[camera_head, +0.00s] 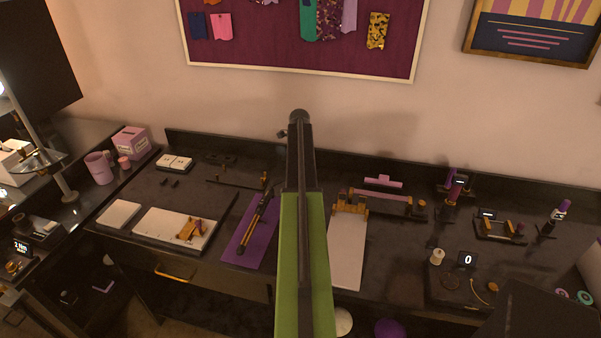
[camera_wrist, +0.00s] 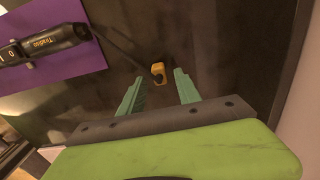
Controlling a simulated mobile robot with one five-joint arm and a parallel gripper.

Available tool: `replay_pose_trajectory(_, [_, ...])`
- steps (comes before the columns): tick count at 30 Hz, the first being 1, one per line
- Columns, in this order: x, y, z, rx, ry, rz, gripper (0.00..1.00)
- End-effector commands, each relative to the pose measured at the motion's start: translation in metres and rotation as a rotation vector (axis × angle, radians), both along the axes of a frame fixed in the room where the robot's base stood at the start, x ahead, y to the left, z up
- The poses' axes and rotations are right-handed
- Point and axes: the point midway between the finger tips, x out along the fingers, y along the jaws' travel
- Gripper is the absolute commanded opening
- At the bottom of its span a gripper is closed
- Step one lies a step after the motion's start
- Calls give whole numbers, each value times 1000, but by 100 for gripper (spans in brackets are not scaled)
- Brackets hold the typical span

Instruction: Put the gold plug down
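The gold plug (camera_wrist: 158,68) shows in the wrist view as a small yellow-gold piece with a dark round end. It appears to lie on the dark bench top, beside a thin dark rod or cord (camera_wrist: 122,40). My gripper (camera_wrist: 158,78) has two teal fingers spread apart. The plug shows in the gap near the fingertips, with dark space on both sides of it and no visible contact. A small gold piece (camera_head: 264,177) in the head view may be the same plug. My arm hides the gripper in the head view.
A purple mat (camera_head: 238,246) with a black-and-gold tool (camera_head: 258,220) lies left of my arm. A pale board (camera_head: 346,255) lies to the right. White trays (camera_head: 150,229) sit further left, and small fixtures (camera_head: 498,227) stand at the right. The wall rises behind the bench.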

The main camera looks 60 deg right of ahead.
Motion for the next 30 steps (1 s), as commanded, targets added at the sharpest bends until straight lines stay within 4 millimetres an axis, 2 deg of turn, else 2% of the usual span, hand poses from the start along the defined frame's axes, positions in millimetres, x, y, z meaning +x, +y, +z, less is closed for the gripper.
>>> replay_pose_trajectory(1, [0, 0, 17, 0, 0, 0, 40])
replay_pose_trajectory(9, [0, 0, 78, 0, 0, 1, 40])
replay_pose_trajectory(13, [0, 0, 102, 0, 0, 1, 40])
replay_pose_trajectory(17, [1, 0, 110, 0, 0, 1, 40])
replay_pose_trajectory(26, [1, 1, 107, 0, 0, 1, 40])
replay_pose_trajectory(28, [6, 8, 107, 0, 0, 25, 40])
replay_pose_trajectory(29, [11, 16, 107, 0, 0, 54, 40])
replay_pose_trajectory(30, [22, 34, 107, 0, 0, 115, 40])
